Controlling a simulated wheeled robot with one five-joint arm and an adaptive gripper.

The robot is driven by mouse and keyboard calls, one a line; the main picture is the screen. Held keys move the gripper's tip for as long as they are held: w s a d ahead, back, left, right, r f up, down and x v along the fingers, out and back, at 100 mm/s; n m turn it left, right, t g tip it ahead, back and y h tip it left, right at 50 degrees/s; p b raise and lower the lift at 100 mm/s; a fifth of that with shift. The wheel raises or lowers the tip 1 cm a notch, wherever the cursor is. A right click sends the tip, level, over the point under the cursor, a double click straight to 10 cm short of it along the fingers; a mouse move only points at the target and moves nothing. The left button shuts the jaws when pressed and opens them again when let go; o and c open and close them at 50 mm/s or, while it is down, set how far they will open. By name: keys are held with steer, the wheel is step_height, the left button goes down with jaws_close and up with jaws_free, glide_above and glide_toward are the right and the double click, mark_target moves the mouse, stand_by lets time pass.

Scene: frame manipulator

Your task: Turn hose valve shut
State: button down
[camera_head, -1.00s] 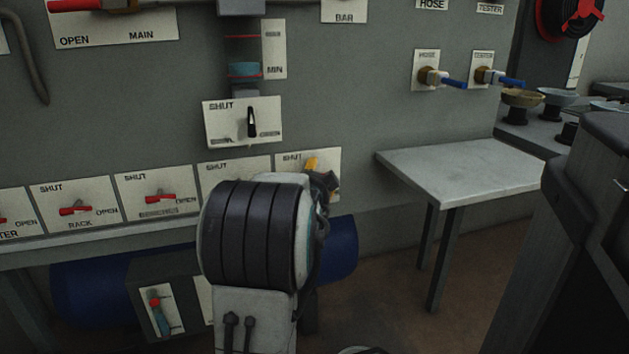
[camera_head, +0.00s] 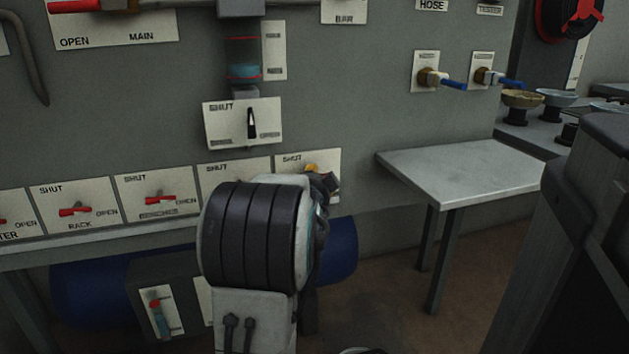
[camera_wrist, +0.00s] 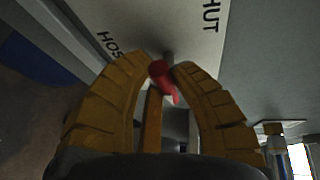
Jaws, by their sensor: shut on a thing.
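The hose valve's red handle (camera_wrist: 162,82) shows in the wrist view between the yellow fingers of my gripper (camera_wrist: 163,68). The fingers are closed around the handle. The white valve plate (camera_wrist: 180,22) behind it has partly visible lettering, "HOS" and "HUT". In the head view, the plate (camera_head: 291,160) is at the right end of the lower row. My arm covers most of it there, including the handle. Only a little of my yellow gripper (camera_head: 312,168) shows over the plate. The handle's exact angle relative to the plate's markings is hard to tell.
More valve plates with red handles, such as the rack valve (camera_head: 74,210), line the row to the left. A black lever (camera_head: 251,123) on its own plate is above. A grey side table (camera_head: 465,165) stands to the right. A blue cylinder (camera_head: 340,250) lies below the panel.

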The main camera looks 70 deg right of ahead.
steer(key=shift+s+n+h, duration=0.1)
steer(key=shift+n+h, duration=0.2)
steer(key=shift+n, duration=0.4)
steer(key=c, duration=1)
jaws_free()
steer(key=v, duration=1.2)
